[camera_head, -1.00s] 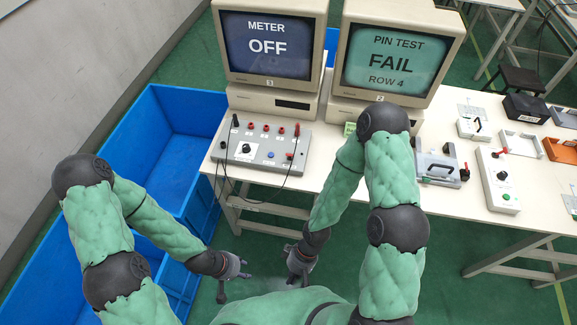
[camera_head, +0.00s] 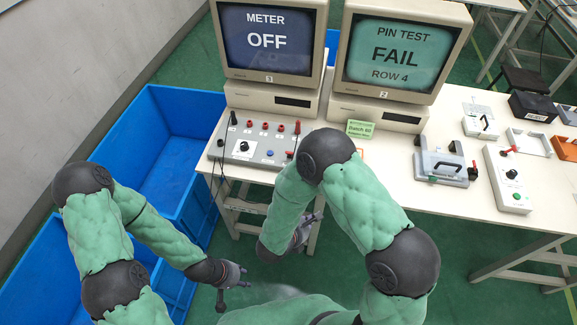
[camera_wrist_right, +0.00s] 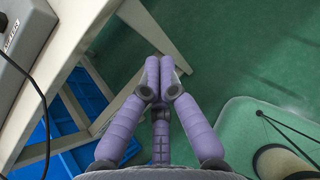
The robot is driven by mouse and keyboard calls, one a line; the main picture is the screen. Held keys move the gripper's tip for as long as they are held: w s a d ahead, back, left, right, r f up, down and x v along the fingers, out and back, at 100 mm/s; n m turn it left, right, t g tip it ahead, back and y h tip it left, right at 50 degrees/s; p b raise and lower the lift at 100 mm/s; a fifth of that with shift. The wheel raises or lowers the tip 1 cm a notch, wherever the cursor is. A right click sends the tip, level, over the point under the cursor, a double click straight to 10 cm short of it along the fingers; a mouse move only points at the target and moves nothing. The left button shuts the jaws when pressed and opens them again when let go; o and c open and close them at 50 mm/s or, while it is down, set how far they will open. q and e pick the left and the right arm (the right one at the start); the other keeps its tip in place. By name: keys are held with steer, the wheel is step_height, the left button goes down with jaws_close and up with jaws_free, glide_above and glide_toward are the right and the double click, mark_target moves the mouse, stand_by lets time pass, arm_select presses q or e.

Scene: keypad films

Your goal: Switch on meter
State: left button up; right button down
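The meter is a grey sloped box (camera_head: 230,160) at the table's left end, with a black knob (camera_head: 244,146), a blue button (camera_head: 270,153) and several red sockets. My right arm hides part of its right side. The meter's monitor (camera_head: 267,40) behind it reads "METER OFF". My right gripper (camera_head: 306,228) is below the table's front edge, apart from the meter. In the right wrist view its purple fingers (camera_wrist_right: 160,64) meet at the tips, with nothing between them. My left gripper (camera_head: 236,284) is low beside the blue bin, fingers apart and empty.
A second monitor (camera_head: 397,55) reads "PIN TEST FAIL ROW 4". A green card (camera_head: 360,129) stands before it. A grey clamp fixture (camera_head: 443,165) and a white switch box (camera_head: 508,180) sit further right. A blue bin (camera_head: 150,150) stands left of the table (camera_head: 415,205). Black leads hang from the meter.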

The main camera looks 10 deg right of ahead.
steer(key=w+a+r+n+t+y+b, duration=0.1)
steer(key=w+a+r+n+t+y, duration=0.1)
steer(key=w+a+r+n+t, duration=0.2)
steer(key=w+a+r+t, duration=0.3)
steer(key=a, duration=0.1)
steer(key=shift+w, duration=0.1)
steer(key=b+x, duration=0.3)
steer(key=x, duration=0.7)
steer(key=shift+w+d, duration=0.15)
steer(key=shift+d, duration=0.05)
steer(key=shift+w+d+r+b, duration=0.3)
steer(key=shift+w+r+b, duration=0.1)
steer(key=shift+w+r, duration=0.4)
steer(key=shift+w+d+r, duration=0.25)
steer(key=shift+w+r, duration=0.05)
steer(key=shift+w, duration=0.3)
steer(key=shift+r+g+p, duration=0.25)
steer(key=shift+g+p, duration=0.05)
steer(key=shift+p, duration=0.2)
steer(key=shift+w, duration=0.15)
